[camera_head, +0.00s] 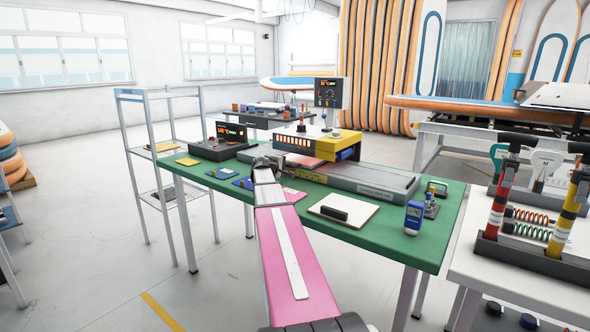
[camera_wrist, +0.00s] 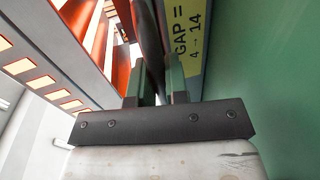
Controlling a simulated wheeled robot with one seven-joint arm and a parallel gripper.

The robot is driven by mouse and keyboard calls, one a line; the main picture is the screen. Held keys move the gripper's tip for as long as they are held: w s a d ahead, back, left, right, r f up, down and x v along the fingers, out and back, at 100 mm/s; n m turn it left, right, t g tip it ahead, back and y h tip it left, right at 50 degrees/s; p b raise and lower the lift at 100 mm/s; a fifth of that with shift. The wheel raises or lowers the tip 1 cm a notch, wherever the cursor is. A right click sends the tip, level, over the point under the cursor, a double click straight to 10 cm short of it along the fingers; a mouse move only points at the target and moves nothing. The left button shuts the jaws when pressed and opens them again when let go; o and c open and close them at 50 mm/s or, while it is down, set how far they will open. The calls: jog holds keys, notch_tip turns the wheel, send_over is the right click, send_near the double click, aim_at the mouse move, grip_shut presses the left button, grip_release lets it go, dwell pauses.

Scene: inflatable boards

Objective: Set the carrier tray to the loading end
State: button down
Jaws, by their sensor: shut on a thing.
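A yellow-topped machine (camera_head: 318,141) stands on the green table (camera_head: 385,243), over a long grey bed (camera_head: 370,182). A flat reddish plate (camera_head: 300,159) lies at the bed's left end, beside the machine; it looks like the carrier tray, but I cannot be sure. My gripper (camera_head: 264,162) is at that left end, its fingers hard to see in the head view. In the wrist view my gripper (camera_wrist: 159,85) is shut on a narrow dark part (camera_wrist: 152,40), probably the tray's handle. The rest of what it holds is hidden. A yellow "GAP" label (camera_wrist: 190,40) is close to the right finger.
A black control box (camera_head: 222,140) stands at the table's left. A white board with a black handle (camera_head: 358,222), a blue container (camera_head: 414,217) and a small metal device (camera_head: 432,203) lie in front of the bed. A wire shelf (camera_head: 150,150) stands left.

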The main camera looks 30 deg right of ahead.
jog(key=w+a, duration=0.3)
jog(key=w, duration=0.5)
jog(key=w+a, duration=0.3)
jog(key=w, duration=0.5)
jog(key=w+a, duration=0.4)
jog(key=w, duration=0.3)
jog(key=shift+w, duration=0.4)
jog(key=c, duration=1.1)
grip_release()
jog(key=shift+w, duration=0.1)
jog(key=shift+c, duration=0.2)
jog(key=shift+s+a+r, duration=0.1)
jog(key=shift+s+a, duration=0.25)
jog(key=shift+a, duration=0.15)
jog(key=v, duration=0.9)
jog(key=shift+s+a, duration=0.1)
jog(key=shift+a, duration=0.15)
jog(key=shift+a, duration=0.1)
